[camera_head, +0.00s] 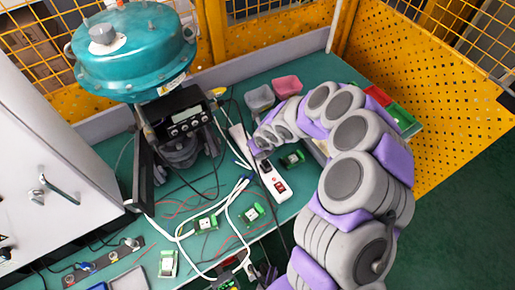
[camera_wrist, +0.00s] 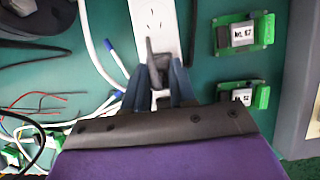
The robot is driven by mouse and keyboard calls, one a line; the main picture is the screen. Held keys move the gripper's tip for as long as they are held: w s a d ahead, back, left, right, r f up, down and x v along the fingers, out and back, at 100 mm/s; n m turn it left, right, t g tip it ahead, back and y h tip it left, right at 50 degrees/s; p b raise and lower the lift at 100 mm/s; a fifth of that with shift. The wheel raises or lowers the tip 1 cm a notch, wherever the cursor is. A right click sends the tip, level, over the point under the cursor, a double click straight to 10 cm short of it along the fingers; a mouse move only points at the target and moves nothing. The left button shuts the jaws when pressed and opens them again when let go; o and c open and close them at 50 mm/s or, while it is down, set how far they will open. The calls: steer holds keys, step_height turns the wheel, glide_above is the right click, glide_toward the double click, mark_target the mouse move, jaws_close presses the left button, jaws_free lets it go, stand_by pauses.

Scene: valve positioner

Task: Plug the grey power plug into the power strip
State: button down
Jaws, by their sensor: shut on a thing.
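The white power strip (camera_head: 274,183) lies on the green bench, with a red switch at its near end. In the wrist view the strip (camera_wrist: 153,15) runs up from between the fingers, with open socket slots showing above them. My gripper (camera_wrist: 159,76) is shut on the dark grey plug (camera_wrist: 155,62), which is over the strip. I cannot tell whether its pins are in a socket, as the plug body hides them.
Small green circuit boards (camera_wrist: 243,35) lie right of the strip in the wrist view. White cables (camera_wrist: 100,50) run along its left. A teal valve actuator (camera_head: 135,50) with a black positioner (camera_head: 183,112) stands left. Grey and pink bins (camera_head: 287,86) stand behind.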

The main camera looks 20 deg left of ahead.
steer(key=shift+f, duration=0.3)
steer(key=shift+s+f+p, duration=0.15)
steer(key=shift+p, duration=0.2)
stand_by(1.6)
steer(key=c, duration=0.5)
jaws_free()
steer(key=shift+p+v, duration=1.35)
steer(key=shift+v, duration=2.25)
